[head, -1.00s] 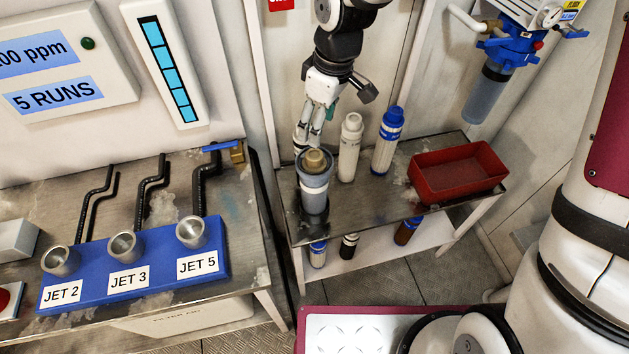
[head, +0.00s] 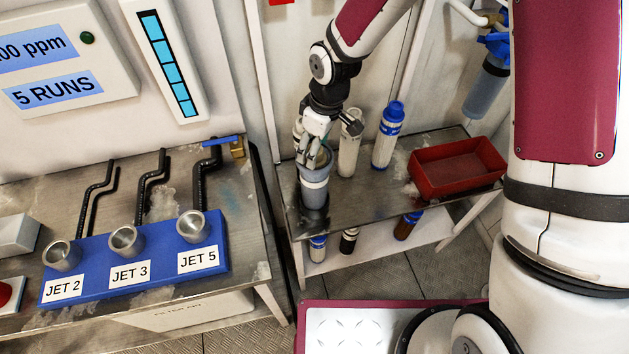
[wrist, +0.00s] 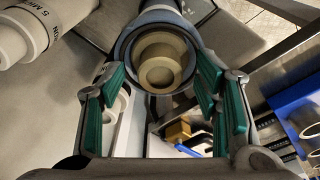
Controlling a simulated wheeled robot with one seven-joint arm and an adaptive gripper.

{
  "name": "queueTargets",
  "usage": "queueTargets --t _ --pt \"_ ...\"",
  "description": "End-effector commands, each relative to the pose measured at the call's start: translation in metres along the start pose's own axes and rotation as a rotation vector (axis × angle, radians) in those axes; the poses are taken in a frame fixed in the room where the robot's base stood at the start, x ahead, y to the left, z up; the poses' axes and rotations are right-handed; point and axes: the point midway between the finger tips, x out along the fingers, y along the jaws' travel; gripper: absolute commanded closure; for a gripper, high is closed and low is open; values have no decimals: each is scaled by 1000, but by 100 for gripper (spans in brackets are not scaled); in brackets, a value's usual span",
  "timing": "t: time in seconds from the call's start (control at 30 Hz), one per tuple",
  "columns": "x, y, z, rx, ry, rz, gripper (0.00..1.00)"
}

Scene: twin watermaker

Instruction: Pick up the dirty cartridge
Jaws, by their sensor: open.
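The dirty cartridge (head: 325,158) is tan-brown and stands upright in a grey cup-like housing (head: 315,192) at the left end of the metal bench. In the wrist view the cartridge's round stepped top (wrist: 160,75) shows inside the housing's dark rim (wrist: 122,46). My gripper (head: 314,153) is just above the housing and partly hides the cartridge in the head view. In the wrist view my gripper (wrist: 161,72) is open, with green-padded fingers on either side of the cartridge top. I cannot tell whether they touch it. The cartridge's lower part is hidden.
A beige cartridge (head: 349,148) and a blue-capped white cartridge (head: 388,137) stand close to the right. A red tray (head: 457,170) sits at the bench's right end. Several bottles stand on the shelf below. The blue jet block (head: 135,260) is at left.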

Motion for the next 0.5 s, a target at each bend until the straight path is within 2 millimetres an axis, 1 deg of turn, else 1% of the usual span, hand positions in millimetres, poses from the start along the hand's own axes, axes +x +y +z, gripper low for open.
queueTargets --t 0.1,0.13,0.33,0.5 --pt "0 0 0 0 0 0 43" --pt "0 0 0 0 0 0 45" --pt "0 0 0 0 0 0 90" --pt "-1 0 0 0 1 0 91"
